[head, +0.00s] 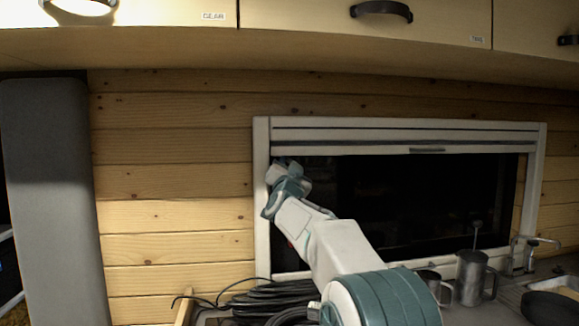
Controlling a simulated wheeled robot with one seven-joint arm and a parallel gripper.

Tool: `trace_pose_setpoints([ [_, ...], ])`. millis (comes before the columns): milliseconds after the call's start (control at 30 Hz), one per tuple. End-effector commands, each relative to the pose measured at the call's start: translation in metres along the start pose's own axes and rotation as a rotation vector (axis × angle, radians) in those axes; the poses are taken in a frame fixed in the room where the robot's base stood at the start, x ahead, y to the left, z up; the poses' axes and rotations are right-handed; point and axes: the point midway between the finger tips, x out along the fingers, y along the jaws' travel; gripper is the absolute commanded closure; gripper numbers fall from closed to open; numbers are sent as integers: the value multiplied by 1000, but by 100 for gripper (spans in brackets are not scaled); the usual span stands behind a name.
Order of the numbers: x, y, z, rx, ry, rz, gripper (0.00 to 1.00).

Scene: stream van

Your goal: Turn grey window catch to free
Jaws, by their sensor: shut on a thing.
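My gripper (283,164) is at the upper left corner of the window, against the inner side of the white window frame (261,225). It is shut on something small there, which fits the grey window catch. The catch itself is hidden by my gripper and wrist, so I cannot tell its angle. The dark window pane (400,200) lies right of my gripper. My arm reaches up to it from the lower right.
A blind (400,135) with a dark handle (427,150) crosses the window's top. Coiled black cable (265,300), metal mugs (470,280), a tap (530,242) and a dark pan (545,308) are below. Overhead cupboards (300,15) span the top.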

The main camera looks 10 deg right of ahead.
Motion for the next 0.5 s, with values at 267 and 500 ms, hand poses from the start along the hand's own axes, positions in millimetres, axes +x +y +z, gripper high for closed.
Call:
trace_pose_setpoints([
  [267, 0, 0, 0, 0, 1, -1, 45],
  [500, -3, 0, 0, 0, 1, -1, 45],
])
